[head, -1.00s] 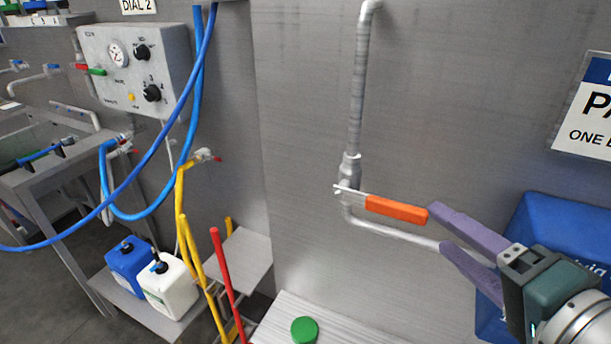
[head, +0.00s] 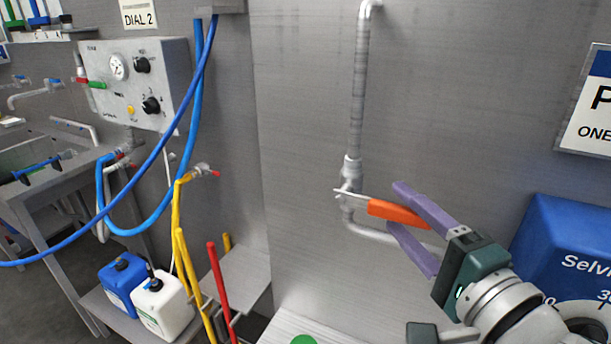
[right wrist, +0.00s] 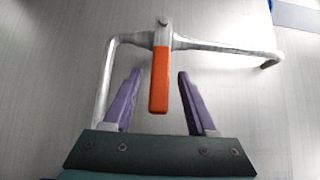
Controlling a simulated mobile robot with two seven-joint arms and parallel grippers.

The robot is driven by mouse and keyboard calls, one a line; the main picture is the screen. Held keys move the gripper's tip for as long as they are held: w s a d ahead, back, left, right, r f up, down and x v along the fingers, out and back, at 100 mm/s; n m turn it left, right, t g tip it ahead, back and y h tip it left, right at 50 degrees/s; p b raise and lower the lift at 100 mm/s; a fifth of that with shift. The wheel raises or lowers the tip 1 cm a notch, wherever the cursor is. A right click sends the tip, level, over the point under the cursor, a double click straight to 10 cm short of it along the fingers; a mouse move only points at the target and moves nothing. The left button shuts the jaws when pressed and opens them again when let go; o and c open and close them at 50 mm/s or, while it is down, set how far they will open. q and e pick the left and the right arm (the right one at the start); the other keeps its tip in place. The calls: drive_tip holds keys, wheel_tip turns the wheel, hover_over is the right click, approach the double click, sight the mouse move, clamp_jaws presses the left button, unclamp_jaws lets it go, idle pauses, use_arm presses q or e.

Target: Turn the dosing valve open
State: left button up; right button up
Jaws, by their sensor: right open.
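The dosing valve has an orange lever handle (head: 398,213) on a grey pipe (head: 356,110) against the metal wall. In the head view the lever points right and slightly down from the valve body (head: 350,180). My right gripper (head: 400,217) is open, with one purple finger above the handle's outer end and one below. In the right wrist view the orange handle (right wrist: 159,82) reaches between the two spread fingers (right wrist: 155,75), with a gap on each side. My left gripper is not in view.
At left are a control box (head: 135,85), blue hoses (head: 165,150), yellow hoses (head: 180,245) and a red pole (head: 218,275). Blue (head: 122,283) and white jugs (head: 163,305) stand low on a shelf.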

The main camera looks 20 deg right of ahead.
drive_tip(key=shift+w, duration=0.3)
clamp_jaws()
idle(0.3)
idle(1.0)
